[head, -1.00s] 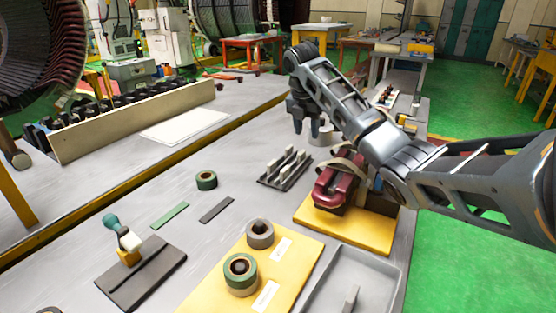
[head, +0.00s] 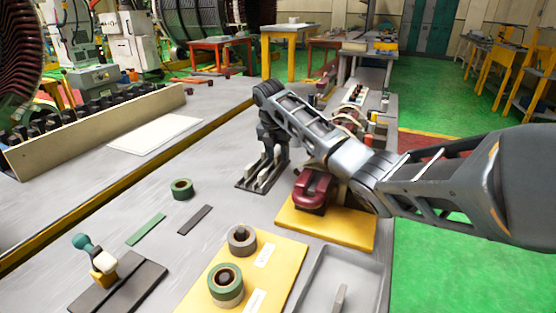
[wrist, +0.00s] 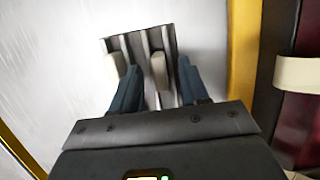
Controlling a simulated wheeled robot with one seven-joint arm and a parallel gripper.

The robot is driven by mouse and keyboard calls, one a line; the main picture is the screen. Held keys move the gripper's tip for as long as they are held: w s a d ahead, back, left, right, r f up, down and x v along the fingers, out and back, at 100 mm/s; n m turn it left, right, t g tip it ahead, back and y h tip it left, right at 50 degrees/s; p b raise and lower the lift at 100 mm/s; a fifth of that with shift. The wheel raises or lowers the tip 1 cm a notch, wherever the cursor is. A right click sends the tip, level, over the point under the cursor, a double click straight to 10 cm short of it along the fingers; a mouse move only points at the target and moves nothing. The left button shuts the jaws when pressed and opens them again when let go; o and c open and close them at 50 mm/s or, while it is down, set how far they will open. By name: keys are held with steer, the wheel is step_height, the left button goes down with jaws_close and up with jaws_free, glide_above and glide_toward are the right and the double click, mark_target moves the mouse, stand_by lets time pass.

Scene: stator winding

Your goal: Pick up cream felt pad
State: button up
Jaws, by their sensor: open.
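A dark slotted rack (head: 243,186) stands on the grey bench in the head view and holds several upright cream felt pads (head: 264,172). In the wrist view the rack (wrist: 168,38) lies under my gripper (wrist: 159,66). One cream felt pad (wrist: 158,71) stands between the two open fingers, with a gap visible on each side. Another cream pad (wrist: 115,66) is just left of the left finger. In the head view my gripper (head: 275,158) is down at the rack's far end and partly hides it. Contact with the pad cannot be told.
A dark red clamp-like block (head: 314,187) sits on a yellow board (head: 345,232) right of the rack. A green tape roll (head: 182,189), a green strip (head: 146,229) and a dark strip (head: 195,220) lie to the left. A grey tray (head: 310,285) is in front.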

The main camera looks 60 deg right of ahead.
mark_target(278, 154)
steer(key=shift+c, duration=0.2)
jaws_close()
steer(key=shift+r, duration=0.1)
steer(key=shift+r, duration=0.3)
step_height(278, 154, up, 8)
steer(key=s+a+r+p, duration=0.2)
steer(key=s+r+p, duration=0.1)
steer(key=s, duration=0.5)
steer(key=s+a+r+p, duration=0.2)
steer(key=s+p, duration=0.3)
steer(key=s, duration=0.3)
steer(key=shift+s+r+p, duration=0.15)
steer(key=shift+r+p, duration=0.2)
steer(key=shift+r, duration=0.4)
